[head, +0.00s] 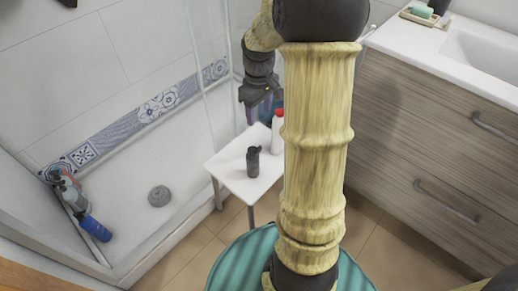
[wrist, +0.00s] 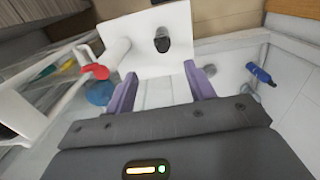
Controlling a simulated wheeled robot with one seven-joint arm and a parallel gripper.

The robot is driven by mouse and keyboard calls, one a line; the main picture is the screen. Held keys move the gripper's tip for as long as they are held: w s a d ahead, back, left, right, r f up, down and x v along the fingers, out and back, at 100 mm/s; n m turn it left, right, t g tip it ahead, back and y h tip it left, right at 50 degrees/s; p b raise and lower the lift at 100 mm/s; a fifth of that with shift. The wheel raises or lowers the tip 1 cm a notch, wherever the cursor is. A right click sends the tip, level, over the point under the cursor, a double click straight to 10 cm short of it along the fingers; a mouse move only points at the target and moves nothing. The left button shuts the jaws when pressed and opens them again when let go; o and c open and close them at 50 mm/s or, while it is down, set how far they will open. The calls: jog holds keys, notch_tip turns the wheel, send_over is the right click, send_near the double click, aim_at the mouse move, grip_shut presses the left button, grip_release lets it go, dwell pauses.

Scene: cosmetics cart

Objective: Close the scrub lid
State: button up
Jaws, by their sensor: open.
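A dark grey bottle (head: 253,162) stands upright on a small white table; it also shows in the wrist view (wrist: 162,41), near the middle of the tabletop. I cannot tell which is the scrub, and the lid's state is too small to read. My gripper (head: 262,112) is above the table's far side, apart from both bottles. Its purple fingers (wrist: 162,73) are spread, with nothing between them.
The white table (head: 226,168) has bare room around the dark bottle. A glass shower wall and tray (head: 150,215) are at the left, with a blue bottle (head: 95,228) at its edge. A wooden vanity (head: 430,140) stands at the right.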

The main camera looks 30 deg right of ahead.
aim_at(259, 147)
notch_tip(259, 147, down, 17)
jog(key=b, duration=0.6)
jog(key=shift+f, duration=0.15)
jog(key=c, duration=1)
